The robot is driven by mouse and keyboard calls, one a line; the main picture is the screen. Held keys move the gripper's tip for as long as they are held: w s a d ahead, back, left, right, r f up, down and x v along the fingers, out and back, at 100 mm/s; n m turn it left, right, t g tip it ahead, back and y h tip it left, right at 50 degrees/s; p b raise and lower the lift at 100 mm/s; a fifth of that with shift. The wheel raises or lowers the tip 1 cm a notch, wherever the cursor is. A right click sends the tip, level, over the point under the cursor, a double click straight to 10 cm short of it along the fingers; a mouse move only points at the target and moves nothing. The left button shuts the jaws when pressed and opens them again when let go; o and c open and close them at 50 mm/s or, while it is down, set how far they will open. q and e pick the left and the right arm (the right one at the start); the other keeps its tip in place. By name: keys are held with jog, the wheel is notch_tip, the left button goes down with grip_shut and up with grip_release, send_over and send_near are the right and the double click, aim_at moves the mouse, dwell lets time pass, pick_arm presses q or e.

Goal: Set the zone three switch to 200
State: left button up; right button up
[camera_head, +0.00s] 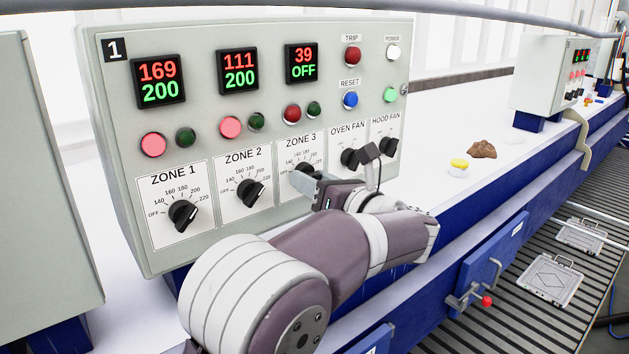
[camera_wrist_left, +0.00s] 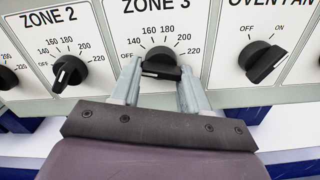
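The zone three switch (camera_wrist_left: 160,64) is a black knob on the control panel (camera_head: 130,110); its grip bar lies about level in the left wrist view. The zone three display (camera_head: 301,63) reads 39 in red and OFF in green. My left gripper (camera_wrist_left: 160,80) is at this knob, its two fingers apart, one at each end of the bar. I cannot tell whether they press on it. In the head view the left gripper (camera_head: 310,184) covers much of the knob and its dial. My right gripper is not in view.
The zone two knob (camera_head: 251,192) and oven fan knob (camera_head: 352,159) sit either side. Displays for zones one (camera_head: 159,81) and two (camera_head: 238,71) read 200 in green. A brown lump (camera_head: 482,149) and a yellow-topped piece (camera_head: 459,167) lie on the white surface to the right.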

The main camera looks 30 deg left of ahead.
pick_arm(q)
jog(key=shift+s+r+m+p, duration=0.1)
jog(key=shift+m+p, duration=0.1)
jog(key=shift+m, duration=3.75)
jog(key=shift+w+r+m+p, duration=0.15)
jog(key=shift+m+p, duration=0.1)
jog(key=shift+m, duration=3.65)
jog(key=shift+s+r+m+p, duration=0.1)
jog(key=shift+s+m+p, duration=0.1)
jog(key=shift+m, duration=3.75)
jog(key=shift+f+m, duration=0.1)
jog(key=shift+m, duration=0.2)
